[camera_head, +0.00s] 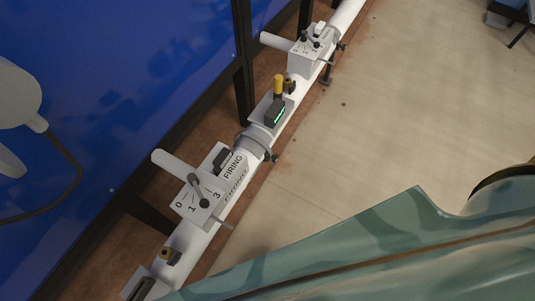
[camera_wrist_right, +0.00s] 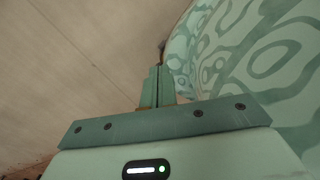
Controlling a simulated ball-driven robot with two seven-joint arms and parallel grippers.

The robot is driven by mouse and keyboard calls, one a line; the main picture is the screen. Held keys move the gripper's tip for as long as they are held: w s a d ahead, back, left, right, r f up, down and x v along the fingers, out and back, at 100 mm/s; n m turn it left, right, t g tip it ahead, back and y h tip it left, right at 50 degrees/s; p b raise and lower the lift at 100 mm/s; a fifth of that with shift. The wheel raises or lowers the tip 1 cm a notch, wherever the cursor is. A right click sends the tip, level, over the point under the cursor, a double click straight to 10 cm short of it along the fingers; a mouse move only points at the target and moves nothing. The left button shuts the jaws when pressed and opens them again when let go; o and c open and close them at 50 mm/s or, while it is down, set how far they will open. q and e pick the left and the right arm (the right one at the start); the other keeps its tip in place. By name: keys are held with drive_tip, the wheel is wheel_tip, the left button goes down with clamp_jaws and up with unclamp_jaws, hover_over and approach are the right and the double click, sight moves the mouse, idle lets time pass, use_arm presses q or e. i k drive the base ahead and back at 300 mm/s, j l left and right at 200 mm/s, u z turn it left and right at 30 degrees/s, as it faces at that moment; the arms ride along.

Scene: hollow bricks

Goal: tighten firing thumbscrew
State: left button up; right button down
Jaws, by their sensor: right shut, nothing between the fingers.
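A box marked FIRING (camera_head: 233,166) sits on a white pipe, joined to a plate with a dial lever (camera_head: 198,190) and the numbers 0, 1 and 3. A small screw-like pin (camera_head: 225,225) sticks out from the lower right side of this plate. A clamp ring (camera_head: 256,143) with a dark knob (camera_head: 275,158) is just beyond the box. I cannot tell which of these is the firing thumbscrew. My right gripper (camera_wrist_right: 158,75) is shut and empty in the right wrist view, over bare floor, with no screw near it. My left gripper is not in view.
The white pipe (camera_head: 210,236) runs diagonally along a blue wall (camera_head: 120,60) with dark posts. Farther up it are a yellow-capped part (camera_head: 278,84), a green-lit display (camera_head: 277,115) and a second dial box (camera_head: 306,53). The pale floor (camera_head: 400,110) to the right is largely clear.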

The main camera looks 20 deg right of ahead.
sight(275, 158)
drive_tip(key=k+z, duration=0.2)
drive_tip(key=z, duration=0.55)
drive_tip(key=l+u, duration=0.2)
drive_tip(key=u, duration=0.2)
drive_tip(key=l+u, duration=0.2)
drive_tip(key=u, duration=0.15)
drive_tip(key=k+l+u, duration=0.1)
drive_tip(key=l, duration=0.3)
drive_tip(key=k+l+u, duration=0.15)
drive_tip(key=l, duration=0.3)
drive_tip(key=l+u, duration=0.1)
drive_tip(key=l, duration=0.3)
drive_tip(key=k+l+u, duration=0.15)
drive_tip(key=l, duration=0.25)
drive_tip(key=k+l+u, duration=0.1)
drive_tip(key=l, duration=0.3)
drive_tip(key=k+l+u, duration=0.1)
drive_tip(key=k+l, duration=0.15)
drive_tip(key=i+l, duration=0.15)
drive_tip(key=l, duration=0.25)
drive_tip(key=i+l, duration=0.2)
drive_tip(key=l, duration=0.15)
